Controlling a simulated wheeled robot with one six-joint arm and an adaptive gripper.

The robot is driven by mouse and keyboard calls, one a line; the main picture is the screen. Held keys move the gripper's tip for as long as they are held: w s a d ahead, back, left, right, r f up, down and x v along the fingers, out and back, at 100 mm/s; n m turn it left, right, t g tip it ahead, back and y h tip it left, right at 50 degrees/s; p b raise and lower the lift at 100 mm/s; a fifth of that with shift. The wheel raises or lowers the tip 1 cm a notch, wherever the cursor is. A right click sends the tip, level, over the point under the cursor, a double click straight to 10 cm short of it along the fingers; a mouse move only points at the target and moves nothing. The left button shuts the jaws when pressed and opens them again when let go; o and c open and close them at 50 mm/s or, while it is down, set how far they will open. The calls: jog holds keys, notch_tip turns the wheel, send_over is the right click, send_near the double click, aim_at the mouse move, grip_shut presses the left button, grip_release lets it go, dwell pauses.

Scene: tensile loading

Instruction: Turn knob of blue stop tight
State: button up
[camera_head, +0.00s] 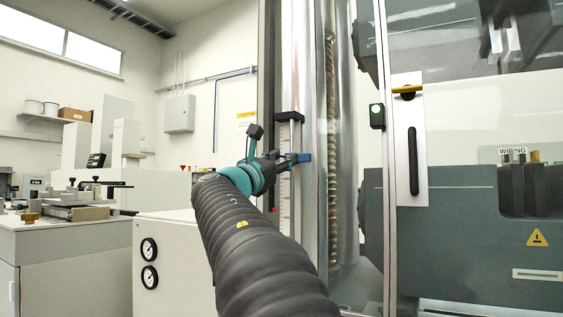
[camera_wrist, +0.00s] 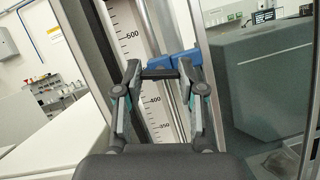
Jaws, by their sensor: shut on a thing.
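The blue stop (camera_wrist: 184,56) sits on the upright beside the white numbered scale (camera_wrist: 128,40) in the wrist view. In the head view the blue stop (camera_head: 305,157) shows as a small block just past my fingertips. Its dark knob (camera_wrist: 160,74) lies between the two fingers of my gripper (camera_wrist: 159,70), just in front of the blue body. My gripper is shut on this knob, with the fingers spread about its width. In the head view my gripper (camera_head: 281,160) reaches the scale from the left. The knob is hidden there.
A tall metal column and a screw (camera_head: 331,130) stand just right of the stop. The testing machine's grey housing (camera_head: 455,215) is farther right. A white cabinet with gauges (camera_head: 149,262) stands below on the left, and a workbench (camera_head: 70,228) is farther left.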

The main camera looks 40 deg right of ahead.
jog(key=m+g, duration=0.1)
jog(key=m, duration=0.2)
jog(key=m+g+p, duration=0.1)
jog(key=m+g, duration=0.1)
jog(key=m, duration=0.1)
jog(key=m+g, duration=0.1)
jog(key=m, duration=0.3)
jog(key=shift+w+r+g+y+p, duration=0.15)
jog(key=shift+r+g+y+p, duration=0.15)
jog(key=shift+g+y, duration=0.1)
jog(key=shift+m+g+y+p, duration=0.35)
jog(key=shift+m+y+p, duration=0.45)
jog(key=shift+m, duration=1.15)
jog(key=shift+m+g+y+p, duration=0.35)
jog(key=shift+m+y+p, duration=0.45)
jog(key=shift+m, duration=1.15)
jog(key=o, duration=1.2)
jog(key=shift+c, duration=0.2)
jog(key=shift+a, duration=0.1)
